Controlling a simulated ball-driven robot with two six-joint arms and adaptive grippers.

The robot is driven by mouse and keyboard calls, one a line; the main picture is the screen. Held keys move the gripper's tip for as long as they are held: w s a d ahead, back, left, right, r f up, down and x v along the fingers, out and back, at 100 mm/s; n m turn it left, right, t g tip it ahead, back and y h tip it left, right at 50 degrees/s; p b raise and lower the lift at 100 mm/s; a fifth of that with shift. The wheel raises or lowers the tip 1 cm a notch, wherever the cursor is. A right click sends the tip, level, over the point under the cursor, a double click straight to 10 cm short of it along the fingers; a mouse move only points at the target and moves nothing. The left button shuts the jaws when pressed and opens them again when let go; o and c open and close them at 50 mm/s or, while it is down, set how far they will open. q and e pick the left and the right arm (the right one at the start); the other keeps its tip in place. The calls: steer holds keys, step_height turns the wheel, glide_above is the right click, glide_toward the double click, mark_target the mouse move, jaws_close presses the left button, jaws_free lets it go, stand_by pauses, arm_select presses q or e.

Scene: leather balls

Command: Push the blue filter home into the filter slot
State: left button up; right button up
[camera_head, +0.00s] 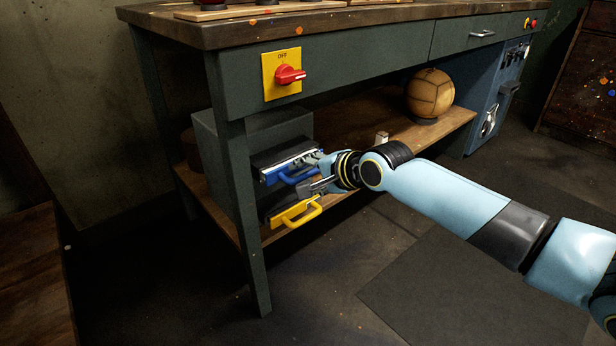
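The blue filter (281,177) sits in the upper part of the grey box on the bench's lower shelf. Its blue front and handle face out, and its body is mostly inside, hidden. My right gripper (317,174) is at the right end of the blue handle. Its fingers look spread apart, one above and one below; whether they touch the handle is hard to tell. The filter slot's inside is hidden behind the filter's front. My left gripper is not in view.
A filter with a yellow handle (296,213) sits lower in the grey box (213,140), just under the gripper. A leather ball (430,93) and a small white block (381,137) are on the shelf. Floor in front is clear.

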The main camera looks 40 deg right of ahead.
jaws_close()
